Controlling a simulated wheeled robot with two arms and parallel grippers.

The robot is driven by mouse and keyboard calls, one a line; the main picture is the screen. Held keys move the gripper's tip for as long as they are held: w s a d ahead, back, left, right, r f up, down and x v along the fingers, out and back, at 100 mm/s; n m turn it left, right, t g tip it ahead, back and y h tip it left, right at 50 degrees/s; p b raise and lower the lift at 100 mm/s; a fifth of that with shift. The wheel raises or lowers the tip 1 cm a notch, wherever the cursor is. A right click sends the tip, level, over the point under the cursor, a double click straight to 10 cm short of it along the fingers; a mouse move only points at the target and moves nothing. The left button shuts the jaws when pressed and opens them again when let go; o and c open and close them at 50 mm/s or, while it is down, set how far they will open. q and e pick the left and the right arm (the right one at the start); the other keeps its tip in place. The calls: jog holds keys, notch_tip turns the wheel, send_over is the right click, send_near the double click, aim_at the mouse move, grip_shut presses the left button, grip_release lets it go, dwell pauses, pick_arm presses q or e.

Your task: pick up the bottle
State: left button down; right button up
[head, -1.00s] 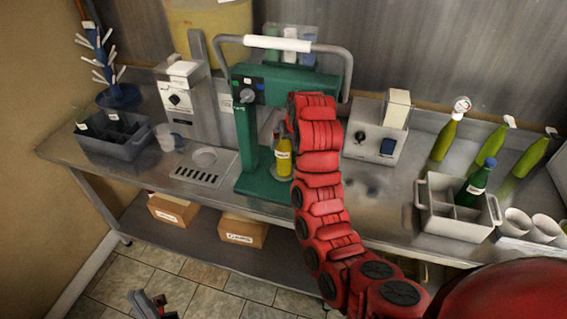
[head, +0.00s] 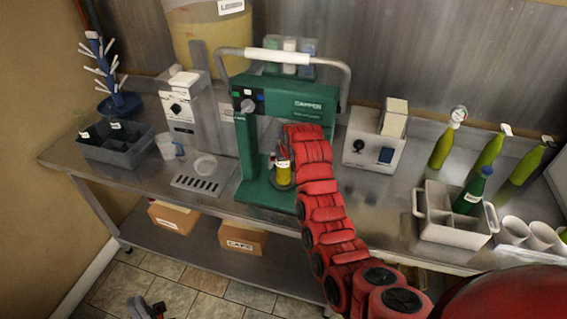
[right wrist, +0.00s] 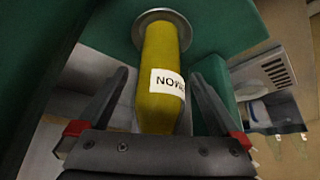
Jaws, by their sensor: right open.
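A yellow-green bottle (head: 283,174) with a white label stands on the base of the green capping machine (head: 247,150). In the right wrist view the bottle (right wrist: 160,85) shows large, with its far end at a round metal disc (right wrist: 163,17). My right gripper (right wrist: 160,80) is open, with one finger on each side of the bottle and gaps between. In the head view my red right arm hides that gripper and the bottle's right side. My left gripper (head: 146,308) is low at the bottom left, over the floor, far from the bottle; its jaw opening is unclear.
A grey box machine (head: 374,140) stands right of the capper. A white divided crate (head: 452,228) and several green bottles (head: 490,152) are further right. On the left are a dark crate (head: 115,150) and a clear jug (head: 167,146). The capper's column and frame are close to my right gripper.

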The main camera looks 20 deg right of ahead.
grip_shut()
dwell(0.4)
jog(key=shift+r, duration=0.1)
